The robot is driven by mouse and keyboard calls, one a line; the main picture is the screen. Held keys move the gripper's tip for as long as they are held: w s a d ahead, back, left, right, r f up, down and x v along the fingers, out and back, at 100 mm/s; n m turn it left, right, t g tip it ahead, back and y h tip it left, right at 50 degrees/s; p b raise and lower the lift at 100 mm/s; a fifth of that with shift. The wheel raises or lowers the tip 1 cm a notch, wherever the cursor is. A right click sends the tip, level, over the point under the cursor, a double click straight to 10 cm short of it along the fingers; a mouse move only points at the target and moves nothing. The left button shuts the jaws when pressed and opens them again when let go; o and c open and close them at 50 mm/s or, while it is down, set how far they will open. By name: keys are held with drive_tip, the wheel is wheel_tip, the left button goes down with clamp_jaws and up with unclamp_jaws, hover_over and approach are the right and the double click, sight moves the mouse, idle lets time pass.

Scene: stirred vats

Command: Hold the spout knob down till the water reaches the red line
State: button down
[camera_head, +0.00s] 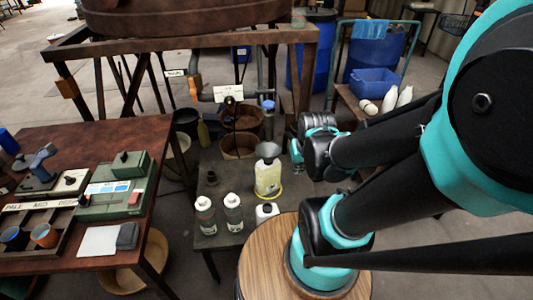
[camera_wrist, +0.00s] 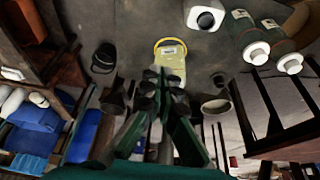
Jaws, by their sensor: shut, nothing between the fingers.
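No red line or water level can be made out. A spout with a small black knob (camera_head: 230,102) and a white tag (camera_head: 228,93) is under the big brown vat (camera_head: 200,18). My gripper (camera_wrist: 157,75) is shut and empty. In the head view its end (camera_head: 297,150) is right of the funnel, apart from it.
Two grey bottles with white caps (camera_head: 233,212) and a smaller white-capped container (camera_head: 267,212) stand before the jug. A round wooden top (camera_head: 262,255) is at the front. A brown bench (camera_head: 130,140) with instruments is left. A blue crate (camera_head: 374,82) is back right.

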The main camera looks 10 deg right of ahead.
wheel_tip(320, 180, up, 28)
drive_tip(key=n+g+h, duration=0.1)
drive_tip(key=n+g, duration=0.3)
drive_tip(key=n, duration=1.4)
hover_over(268, 103)
drive_tip(key=a, duration=0.2)
drive_tip(key=shift+s+d+f, duration=0.15)
drive_tip(key=shift+s+f, duration=0.1)
drive_tip(key=shift+s, duration=0.1)
drive_tip(key=f, duration=0.4)
drive_tip(key=d+f, duration=0.1)
drive_tip(key=f, duration=0.8)
drive_tip(key=shift+w+d+f, duration=0.25)
drive_tip(key=shift+w+f, duration=0.1)
drive_tip(key=shift+f, duration=0.05)
drive_tip(key=shift+f, duration=0.15)
